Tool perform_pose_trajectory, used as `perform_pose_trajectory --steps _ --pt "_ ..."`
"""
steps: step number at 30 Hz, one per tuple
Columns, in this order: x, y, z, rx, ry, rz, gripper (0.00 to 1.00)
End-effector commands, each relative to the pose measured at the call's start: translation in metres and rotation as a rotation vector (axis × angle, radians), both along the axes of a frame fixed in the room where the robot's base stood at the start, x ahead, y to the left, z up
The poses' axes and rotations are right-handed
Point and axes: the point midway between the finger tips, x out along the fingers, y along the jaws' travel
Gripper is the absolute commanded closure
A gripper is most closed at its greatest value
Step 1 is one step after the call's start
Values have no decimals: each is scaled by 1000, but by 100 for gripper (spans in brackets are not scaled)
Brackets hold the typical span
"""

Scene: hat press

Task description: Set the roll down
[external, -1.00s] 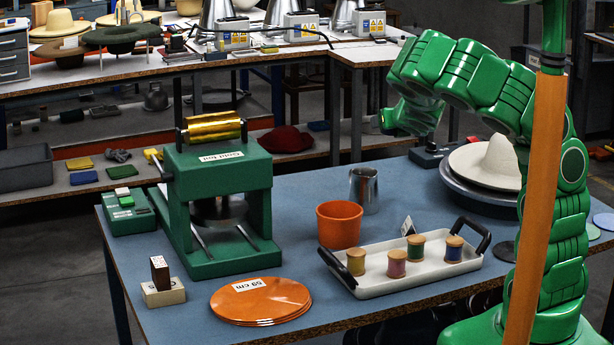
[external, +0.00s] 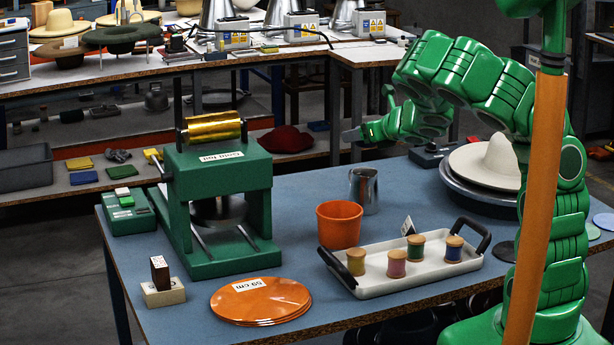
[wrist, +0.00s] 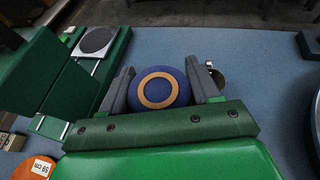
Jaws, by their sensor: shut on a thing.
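A blue roll (wrist: 160,72) with a tan ring on its end face sits between the fingers of my gripper (wrist: 160,87) in the wrist view. The gripper is shut on it, with a grey finger on each side. The blue table top (wrist: 258,85) spreads behind and to the right of the roll. In the external view my gripper (external: 352,135) is at the far side of the table (external: 310,205), right of the green press. The roll cannot be made out there. Whether it touches the table is unclear.
The green press (external: 215,195) stands left, with orange discs (external: 260,300) in front. An orange cup (external: 338,224), a metal jug (external: 363,190) and a white tray (external: 405,275) of spools fill the middle. A pale hat (external: 490,163) lies right.

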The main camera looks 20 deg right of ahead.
Motion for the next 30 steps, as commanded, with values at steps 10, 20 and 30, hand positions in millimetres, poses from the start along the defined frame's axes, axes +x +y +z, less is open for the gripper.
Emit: perform_pose_trajectory --steps 10,20,30 --pt "12 105 -45 1 2 474 69" --pt "-5 148 -73 4 0 685 69" --pt "24 158 -88 6 -1 689 69"
